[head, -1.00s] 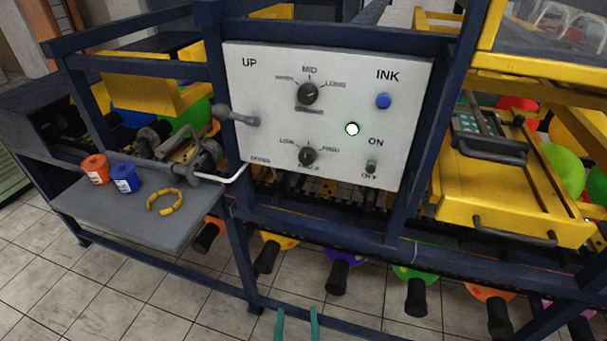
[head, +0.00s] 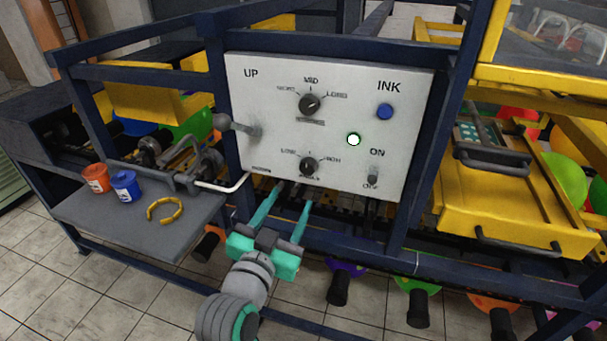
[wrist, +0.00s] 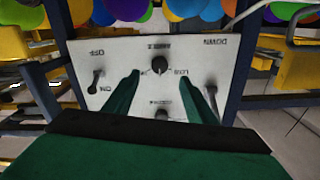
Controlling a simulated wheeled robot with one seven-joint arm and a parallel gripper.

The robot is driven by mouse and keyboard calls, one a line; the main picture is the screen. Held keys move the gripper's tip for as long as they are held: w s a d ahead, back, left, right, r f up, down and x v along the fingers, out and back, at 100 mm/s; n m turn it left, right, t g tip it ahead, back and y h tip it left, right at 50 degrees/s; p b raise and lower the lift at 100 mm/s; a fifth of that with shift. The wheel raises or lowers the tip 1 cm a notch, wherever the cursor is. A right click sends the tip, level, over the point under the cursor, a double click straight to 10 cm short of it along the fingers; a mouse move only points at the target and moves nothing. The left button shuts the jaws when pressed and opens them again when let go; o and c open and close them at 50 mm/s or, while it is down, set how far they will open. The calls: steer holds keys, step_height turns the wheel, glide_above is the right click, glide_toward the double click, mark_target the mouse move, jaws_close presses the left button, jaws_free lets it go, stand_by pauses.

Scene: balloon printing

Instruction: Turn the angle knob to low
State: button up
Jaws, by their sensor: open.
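The angle knob (head: 309,166) is a small black dial low on the white control panel (head: 260,91), between the LOW and HIGH labels. Its pointer seems to face roughly up, between the two, but it is small. My gripper (head: 293,195) is open and empty, just below and in front of the knob in the head view. In the wrist view the panel appears upside down, with the angle knob (wrist: 159,65) seen between and beyond the spread fingers (wrist: 159,76). The fingers look apart from the knob.
Dark blue frame bars (head: 404,190) surround the panel. A side shelf (head: 152,226) holds pots and a yellow ring.

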mark_target(306, 170)
steer(key=x, duration=1)
steer(key=shift+w+d+r, duration=0.1)
steer(key=shift+w+r, duration=0.15)
steer(key=shift+w, duration=0.1)
steer(key=shift+c, duration=0.6)
steer(key=c, duration=0.9)
